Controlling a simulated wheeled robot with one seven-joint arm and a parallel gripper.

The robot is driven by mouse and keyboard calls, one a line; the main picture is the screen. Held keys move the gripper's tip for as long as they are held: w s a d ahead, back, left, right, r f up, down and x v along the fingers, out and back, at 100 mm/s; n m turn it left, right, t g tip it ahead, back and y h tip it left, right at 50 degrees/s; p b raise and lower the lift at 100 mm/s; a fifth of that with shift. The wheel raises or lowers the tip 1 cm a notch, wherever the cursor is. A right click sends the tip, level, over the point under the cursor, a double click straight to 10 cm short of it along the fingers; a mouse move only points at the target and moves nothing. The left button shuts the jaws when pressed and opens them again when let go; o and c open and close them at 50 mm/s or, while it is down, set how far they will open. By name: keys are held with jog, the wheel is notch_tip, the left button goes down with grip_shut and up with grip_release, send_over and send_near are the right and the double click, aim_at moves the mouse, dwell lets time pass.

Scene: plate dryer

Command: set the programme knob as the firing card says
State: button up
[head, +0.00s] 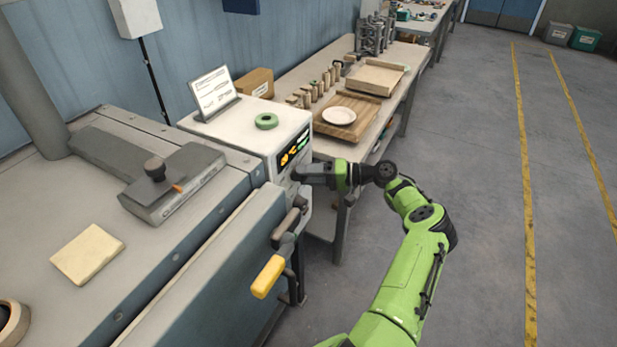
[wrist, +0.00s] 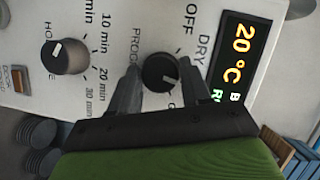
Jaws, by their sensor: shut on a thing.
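The programme knob (wrist: 158,71) is round and black with a short white pointer mark, on the white control box (head: 228,138). In the wrist view the mark points to the picture's lower right. OFF and DRY labels show near it; a further label is mostly hidden by my gripper. My gripper (wrist: 160,78) has its two dark fingers on either side of the knob and is shut on it. In the head view my gripper (head: 298,173) reaches the box's front and hides the knob. The firing card (head: 213,92) stands in a holder on the box; its text is too small to read.
A second knob (wrist: 66,56), with minute labels, and an orange switch (wrist: 19,80) sit beside it. The lit display (wrist: 238,52) shows 20 °C. A yellow-handled lever (head: 269,276) projects below the box.

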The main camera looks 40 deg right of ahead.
jog(key=shift+f+m+y, duration=0.1)
jog(key=shift+m+y, duration=0.2)
jog(key=shift+m, duration=0.3)
jog(key=shift+b, duration=0.3)
jog(key=o, duration=1)
jog(key=shift+d, duration=0.1)
jog(key=b+v, duration=0.2)
jog(key=v, duration=1.3)
jog(key=shift+s+d+f, duration=0.1)
jog(key=shift+s+d, duration=0.1)
jog(key=shift+s, duration=0.15)
